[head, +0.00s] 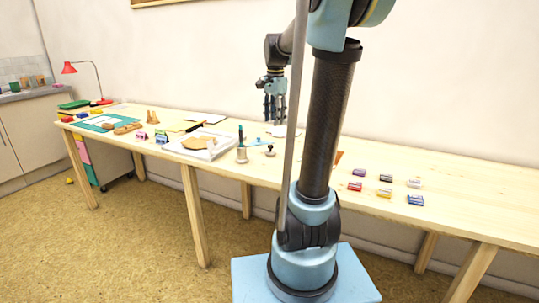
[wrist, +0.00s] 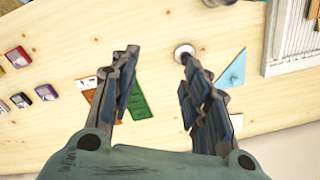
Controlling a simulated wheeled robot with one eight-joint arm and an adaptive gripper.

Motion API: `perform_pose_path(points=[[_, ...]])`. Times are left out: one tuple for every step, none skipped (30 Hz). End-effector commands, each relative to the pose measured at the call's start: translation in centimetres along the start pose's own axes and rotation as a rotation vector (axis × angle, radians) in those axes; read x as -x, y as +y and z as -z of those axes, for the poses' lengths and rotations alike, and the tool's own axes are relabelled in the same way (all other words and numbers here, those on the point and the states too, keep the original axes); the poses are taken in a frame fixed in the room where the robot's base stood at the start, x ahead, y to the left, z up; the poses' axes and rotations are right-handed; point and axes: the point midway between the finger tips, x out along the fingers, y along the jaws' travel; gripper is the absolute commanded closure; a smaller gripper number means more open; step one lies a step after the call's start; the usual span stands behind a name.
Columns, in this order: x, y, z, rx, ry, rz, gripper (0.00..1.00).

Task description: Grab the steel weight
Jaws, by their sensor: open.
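The steel weight (head: 270,151) appears to be the small round metal piece with a dark knob on the table, right of the pot with tools. In the wrist view the round silver piece (wrist: 184,51) lies just past the tip of the right-hand finger, apart from it as far as I can tell. My gripper (wrist: 157,68) is open and empty, with its fingers spread wide above the table. In the head view my gripper (head: 274,108) hangs above the back of the table, over the area near the weight.
A blue triangle (wrist: 233,72) lies right of the weight in the wrist view. A green strip (wrist: 138,103) lies between the fingers. Several inkpads (wrist: 46,92) sit at left. A white tray (head: 183,151) and pot (head: 241,154) stand nearby.

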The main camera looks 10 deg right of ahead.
Motion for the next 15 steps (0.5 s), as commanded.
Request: perform_pose_path(points=[[0.3,-1.6,0.8,-0.048,-0.003,-0.006,0.57],[0.5,-2.3,1.1,-0.078,-0.004,-0.01,0.57],[0.6,-3.2,1.6,-0.116,-0.006,-0.014,0.57],[0.7,-3.8,1.9,-0.141,-0.007,-0.017,0.57],[0.8,-4.4,2.1,-0.166,-0.008,-0.021,0.57],[0.8,-5.0,2.5,-0.194,-0.01,-0.025,0.57],[0.9,-5.5,2.7,-0.213,-0.01,-0.028,0.57],[0.9,-5.9,2.9,-0.229,-0.011,-0.03,0.57],[0.9,-6.3,3.1,-0.248,-0.011,-0.032,0.57],[0.9,-6.5,3.2,-0.259,-0.012,-0.033,0.57],[0.9,-6.7,3.3,-0.268,-0.012,-0.035,0.57],[0.9,-6.9,3.4,-0.278,-0.012,-0.036,0.57],[0.7,-7.0,3.5,-0.282,-0.012,-0.036,0.57],[0.6,-7.1,3.5,-0.285,-0.012,-0.037,0.57],[0.2,-7.1,3.5,-0.288,-0.012,-0.037,0.57]])
